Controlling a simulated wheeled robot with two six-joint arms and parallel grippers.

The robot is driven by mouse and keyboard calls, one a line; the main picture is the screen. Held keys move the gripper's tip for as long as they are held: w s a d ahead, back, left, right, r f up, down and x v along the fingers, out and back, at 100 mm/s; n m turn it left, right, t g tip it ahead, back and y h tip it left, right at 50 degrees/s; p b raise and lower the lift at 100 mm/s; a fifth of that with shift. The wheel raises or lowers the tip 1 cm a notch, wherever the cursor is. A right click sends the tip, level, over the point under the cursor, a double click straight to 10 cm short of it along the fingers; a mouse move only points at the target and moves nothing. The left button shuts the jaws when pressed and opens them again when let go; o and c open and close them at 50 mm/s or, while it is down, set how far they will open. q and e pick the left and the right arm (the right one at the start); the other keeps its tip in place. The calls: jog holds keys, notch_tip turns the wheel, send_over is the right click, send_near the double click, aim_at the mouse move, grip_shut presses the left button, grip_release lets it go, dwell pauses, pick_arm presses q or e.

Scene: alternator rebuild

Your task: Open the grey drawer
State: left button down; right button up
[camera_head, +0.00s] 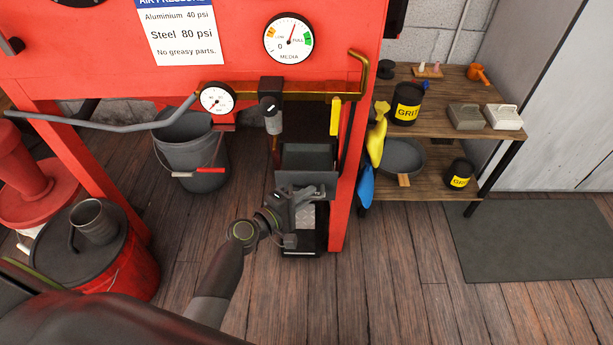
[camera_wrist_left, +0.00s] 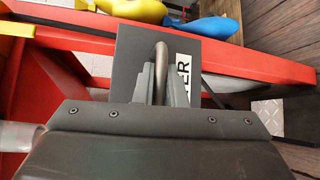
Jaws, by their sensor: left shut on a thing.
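The grey drawer (camera_head: 306,179) sits low under the red cabinet, beside its right leg. Its hollow inside shows from above in the head view, so it appears at least partly out. In the left wrist view, the drawer front (camera_wrist_left: 130,48) carries a white label ending in "TER" and a curved metal handle (camera_wrist_left: 161,50). My left gripper (camera_head: 303,194) is at the drawer front. In the left wrist view its fingers (camera_wrist_left: 161,82) are shut on the handle, one on each side. My right gripper is in neither view.
A grey bucket (camera_head: 191,150) stands left of the drawer. A red drum (camera_head: 130,262) with a metal cup is at the lower left. A wooden shelf (camera_head: 445,136) with grit tubs stands at the right. The floor in front of the drawer and to its right is clear.

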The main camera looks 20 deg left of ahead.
pick_arm(q)
jog(key=s, duration=0.2)
jog(key=s+d, duration=0.1)
jog(key=s, duration=0.1)
jog(key=shift+s+d, duration=0.15)
jog(key=shift+s, duration=0.15)
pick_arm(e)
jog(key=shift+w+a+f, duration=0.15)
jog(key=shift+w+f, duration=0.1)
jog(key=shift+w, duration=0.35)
pick_arm(q)
jog(key=c, duration=1.5)
grip_release()
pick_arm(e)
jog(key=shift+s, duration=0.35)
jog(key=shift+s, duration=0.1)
